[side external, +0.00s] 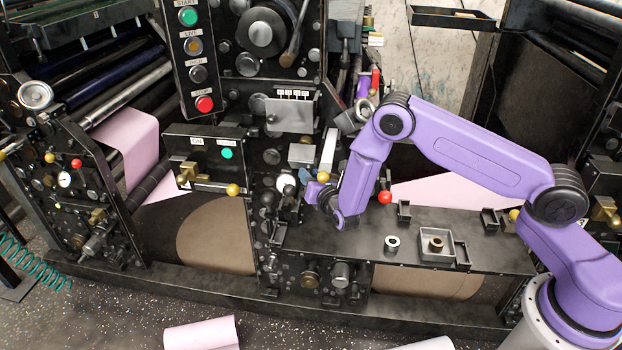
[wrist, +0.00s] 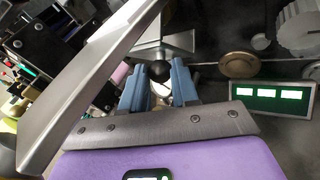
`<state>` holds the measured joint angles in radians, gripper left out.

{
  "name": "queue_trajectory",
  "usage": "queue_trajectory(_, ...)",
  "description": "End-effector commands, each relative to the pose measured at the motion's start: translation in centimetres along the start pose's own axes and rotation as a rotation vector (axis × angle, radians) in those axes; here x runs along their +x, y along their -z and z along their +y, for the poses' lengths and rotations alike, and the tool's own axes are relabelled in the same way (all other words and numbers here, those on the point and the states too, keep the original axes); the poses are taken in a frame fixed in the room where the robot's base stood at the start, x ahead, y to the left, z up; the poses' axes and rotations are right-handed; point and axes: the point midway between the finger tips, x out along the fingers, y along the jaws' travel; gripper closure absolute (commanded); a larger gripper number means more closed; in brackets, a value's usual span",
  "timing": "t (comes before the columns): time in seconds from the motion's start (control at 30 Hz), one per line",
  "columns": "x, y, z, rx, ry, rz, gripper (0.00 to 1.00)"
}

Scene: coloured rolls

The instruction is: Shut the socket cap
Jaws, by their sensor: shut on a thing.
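My gripper (side external: 311,190) is low at the front of the machine in the side external view, near small dark fittings, and its fingertips are hard to make out there. In the wrist view my gripper (wrist: 159,84) has its two blue fingers on either side of a dark round knob (wrist: 158,71), shut on it. A pale, bright shape shows below the knob between the fingers. A pale grey slab (wrist: 88,82) slants up along the left of the wrist view; a pale upright slab (side external: 328,150) stands above my gripper. I cannot tell which part is the socket cap.
A green-lit display (wrist: 272,94) is right of the fingers. A dark shelf (side external: 335,245) carries a white ring (side external: 392,243) and a grey tray (side external: 424,245). A red ball knob (side external: 385,197) is close to my arm, and a brass ball knob (side external: 233,189) is left of my gripper.

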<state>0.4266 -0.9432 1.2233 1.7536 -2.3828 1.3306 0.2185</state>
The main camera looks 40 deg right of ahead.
Motion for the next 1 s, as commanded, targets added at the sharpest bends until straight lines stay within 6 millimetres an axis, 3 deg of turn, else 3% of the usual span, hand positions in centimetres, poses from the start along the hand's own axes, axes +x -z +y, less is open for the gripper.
queue_trajectory(0.17, 0.0, 0.0, 0.0, 0.001, 0.0, -0.002, 1.0)
queue_trajectory(0.2, 0.0, 0.0, 0.0, 0.001, 0.0, -0.002, 0.58)
queue_trajectory(0.23, 0.0, 0.0, 0.0, 0.001, 0.0, -0.002, 0.48)
queue_trajectory(0.27, 0.0, 0.0, 0.0, 0.001, 0.0, -0.002, 0.46)
queue_trajectory(0.67, -0.7, 0.1, 0.1, 0.0, -0.001, 0.0, 0.46)
queue_trajectory(1.0, -6.5, 0.1, 0.1, -0.003, -0.004, 0.001, 0.46)
